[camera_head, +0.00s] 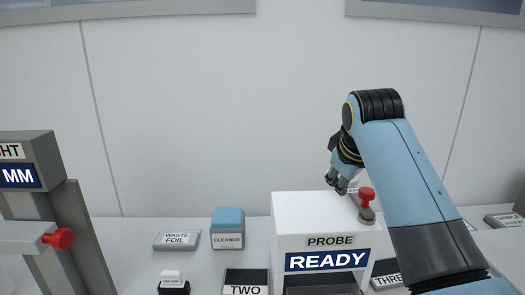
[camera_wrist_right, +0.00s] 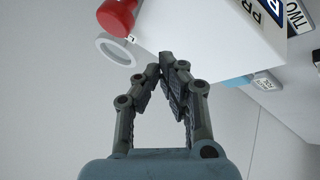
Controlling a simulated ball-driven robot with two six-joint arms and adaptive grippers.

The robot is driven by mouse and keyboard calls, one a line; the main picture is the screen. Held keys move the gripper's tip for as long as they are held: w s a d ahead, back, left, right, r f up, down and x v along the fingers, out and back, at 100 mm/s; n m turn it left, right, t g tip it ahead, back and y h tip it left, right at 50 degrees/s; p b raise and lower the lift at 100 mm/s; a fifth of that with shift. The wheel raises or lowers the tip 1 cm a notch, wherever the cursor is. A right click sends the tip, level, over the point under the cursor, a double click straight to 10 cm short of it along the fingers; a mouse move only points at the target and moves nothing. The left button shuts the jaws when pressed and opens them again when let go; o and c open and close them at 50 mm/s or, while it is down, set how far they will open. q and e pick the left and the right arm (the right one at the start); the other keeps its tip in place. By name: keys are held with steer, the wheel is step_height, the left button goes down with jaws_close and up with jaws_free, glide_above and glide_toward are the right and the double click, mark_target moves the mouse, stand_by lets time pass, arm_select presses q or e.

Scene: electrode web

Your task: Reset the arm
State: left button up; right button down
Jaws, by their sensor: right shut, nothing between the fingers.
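My right arm (camera_head: 405,170) comes in from the lower right of the head view and bends over at the top. My right gripper (camera_head: 341,185) points down just above the back top edge of the white PROBE box (camera_head: 290,215), whose sign reads READY. In the right wrist view the fingers (camera_wrist_right: 163,68) are shut with nothing between them. The red knob (camera_wrist_right: 118,14) and the white box (camera_wrist_right: 200,30) also show in the wrist view, beyond the fingertips. My left gripper is not in view.
A grey stand (camera_head: 32,165) with an MM sign and a red knob (camera_head: 60,238) is at the left. A waste foil tray (camera_head: 177,241), a blue-topped cleaner block (camera_head: 228,222), and plates marked TWO (camera_head: 246,278) and THREE (camera_head: 386,268) lie on the table. The air at upper left is clear.

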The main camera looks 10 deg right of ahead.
steer(key=s+d+f+m+g, duration=0.15)
steer(key=s+f, duration=0.25)
steer(key=s, duration=0.4)
steer(key=s+d+f+m, duration=0.1)
steer(key=s+d+f, duration=0.2)
steer(key=s+f, duration=0.35)
steer(key=s+m+g, duration=0.2)
steer(key=s+m, duration=0.1)
steer(key=s, duration=1.9)
steer(key=s+d+f+g+b, duration=0.2)
steer(key=f+b, duration=0.9)
steer(key=f, duration=2.6)
steer(key=s+d+f+b, duration=0.2)
steer(key=s+f+b, duration=0.5)
steer(key=s+f, duration=1.1)
step_height(320, 180, down, 4)
steer(key=shift+s+f+y, duration=0.2)
steer(key=shift+s+y, duration=0.1)
steer(key=shift+d+g, duration=0.1)
steer(key=shift+g, duration=0.25)
